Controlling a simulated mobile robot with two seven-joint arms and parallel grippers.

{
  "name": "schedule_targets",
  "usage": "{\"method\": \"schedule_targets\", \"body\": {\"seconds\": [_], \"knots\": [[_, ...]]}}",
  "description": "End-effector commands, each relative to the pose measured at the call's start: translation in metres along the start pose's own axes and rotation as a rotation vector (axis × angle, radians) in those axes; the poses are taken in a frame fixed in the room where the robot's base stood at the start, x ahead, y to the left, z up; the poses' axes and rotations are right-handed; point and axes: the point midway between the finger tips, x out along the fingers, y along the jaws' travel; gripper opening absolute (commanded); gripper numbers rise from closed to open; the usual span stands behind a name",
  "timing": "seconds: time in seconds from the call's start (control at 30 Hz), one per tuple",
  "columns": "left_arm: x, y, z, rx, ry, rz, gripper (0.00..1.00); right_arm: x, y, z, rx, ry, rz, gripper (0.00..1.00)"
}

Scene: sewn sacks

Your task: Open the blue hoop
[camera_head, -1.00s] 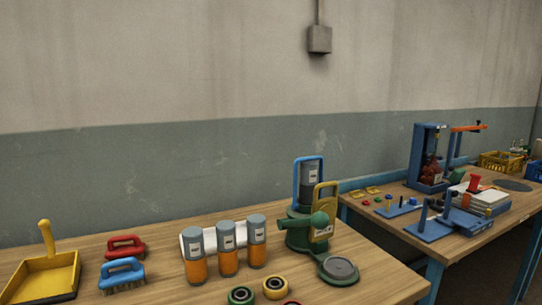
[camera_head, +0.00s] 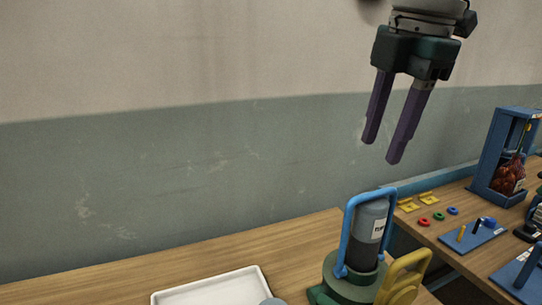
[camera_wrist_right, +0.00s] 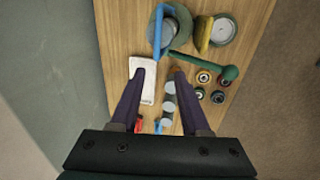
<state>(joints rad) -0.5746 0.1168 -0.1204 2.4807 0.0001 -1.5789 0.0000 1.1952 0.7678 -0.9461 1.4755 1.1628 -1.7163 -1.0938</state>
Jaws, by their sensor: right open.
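The blue hoop (camera_head: 346,235) stands upright over a dark grey cylinder (camera_head: 368,240) on a green base (camera_head: 352,290) at the bench's right end. The right wrist view shows the hoop (camera_wrist_right: 158,30) from above, beyond my fingertips. My right gripper (camera_head: 381,150) is open and empty, pointing down, high above the hoop and apart from it. It also shows in the right wrist view (camera_wrist_right: 159,75). A yellow hoop (camera_head: 405,275) stands beside the base at the right, cut by the lower frame edge. My left gripper is not in view.
A white tray (camera_head: 210,290) lies left of the base. The right wrist view shows a green lever with a knob (camera_wrist_right: 230,72), several small wheels (camera_wrist_right: 203,77) and grey-capped cylinders (camera_wrist_right: 168,105). A second bench with a blue frame (camera_head: 490,150) stands right. A wall is behind.

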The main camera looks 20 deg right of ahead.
Motion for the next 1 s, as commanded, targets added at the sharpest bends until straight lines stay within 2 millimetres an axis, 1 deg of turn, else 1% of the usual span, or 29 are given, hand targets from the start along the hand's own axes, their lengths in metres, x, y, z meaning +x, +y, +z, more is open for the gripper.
{"method": "schedule_targets", "body": {"seconds": [0.03,0.07,0.17,0.27,0.5,0.6,0.7,0.83,1.0], "knots": [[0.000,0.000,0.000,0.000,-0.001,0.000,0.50,-0.006,0.002,0.004,-0.001,-0.001,0.002,0.46],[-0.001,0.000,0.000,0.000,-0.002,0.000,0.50,-0.007,0.003,0.006,-0.003,-0.001,0.001,0.46],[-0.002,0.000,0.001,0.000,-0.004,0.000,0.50,-0.002,0.003,0.007,-0.003,0.000,-0.002,0.46],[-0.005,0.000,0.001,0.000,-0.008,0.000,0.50,0.013,0.003,0.006,-0.004,0.000,-0.003,0.46],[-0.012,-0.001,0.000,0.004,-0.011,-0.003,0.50,0.059,0.003,0.006,-0.004,0.000,-0.002,0.46],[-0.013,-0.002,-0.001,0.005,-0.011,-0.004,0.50,0.074,0.003,0.006,-0.004,0.001,0.000,0.46],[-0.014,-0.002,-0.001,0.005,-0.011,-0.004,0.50,0.084,0.003,0.006,-0.004,0.001,0.002,0.46],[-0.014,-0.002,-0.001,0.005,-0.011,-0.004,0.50,0.090,0.004,0.006,-0.005,0.000,0.004,0.46],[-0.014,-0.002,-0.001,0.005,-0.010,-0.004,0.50,0.090,0.004,0.006,-0.005,0.000,0.004,0.46]]}}
